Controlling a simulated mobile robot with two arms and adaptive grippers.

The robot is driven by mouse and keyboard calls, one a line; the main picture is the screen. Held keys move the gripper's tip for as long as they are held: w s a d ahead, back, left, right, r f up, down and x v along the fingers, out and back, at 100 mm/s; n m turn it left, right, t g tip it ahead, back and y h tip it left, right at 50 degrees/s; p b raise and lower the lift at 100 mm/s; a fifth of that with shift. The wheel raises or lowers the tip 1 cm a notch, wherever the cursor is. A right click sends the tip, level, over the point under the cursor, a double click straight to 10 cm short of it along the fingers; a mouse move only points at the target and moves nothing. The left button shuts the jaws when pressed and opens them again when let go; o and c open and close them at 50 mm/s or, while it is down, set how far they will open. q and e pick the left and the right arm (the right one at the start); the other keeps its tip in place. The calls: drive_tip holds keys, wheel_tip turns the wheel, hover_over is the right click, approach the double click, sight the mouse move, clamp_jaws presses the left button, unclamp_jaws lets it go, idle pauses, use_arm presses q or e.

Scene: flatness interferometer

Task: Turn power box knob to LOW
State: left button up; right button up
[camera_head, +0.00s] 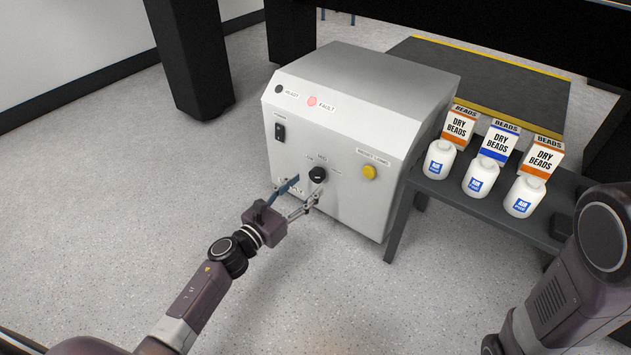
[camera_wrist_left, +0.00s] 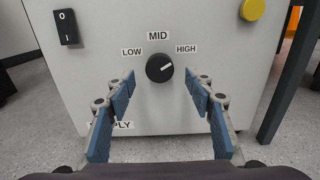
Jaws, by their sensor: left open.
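The power box (camera_head: 345,120) is a light grey cabinet standing on the floor. Its black round knob (camera_head: 318,174) sits on the front panel. In the wrist view the knob (camera_wrist_left: 159,68) has labels LOW (camera_wrist_left: 131,51) at left, MID (camera_wrist_left: 157,36) above and HIGH (camera_wrist_left: 186,49) at right. Its white mark points up and right, toward HIGH. My left gripper (camera_head: 302,194) is open in front of the panel, just below the knob. In the wrist view its blue-padded fingers (camera_wrist_left: 160,90) stand apart on either side below the knob, with nothing between them.
A black rocker switch (camera_head: 280,132) and a yellow button (camera_head: 369,172) are on the same panel. A dark bench (camera_head: 470,200) at right holds white bottles (camera_head: 478,178) and DRY BEADS boxes (camera_head: 499,142). My right arm is at lower right. The floor left of the box is clear.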

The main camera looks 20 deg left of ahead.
sight(315, 178)
use_arm(q)
drive_tip(key=shift+x, duration=2.35)
drive_tip(key=shift+f, duration=0.1)
drive_tip(key=shift+c, duration=0.2)
drive_tip(key=c, duration=1.1)
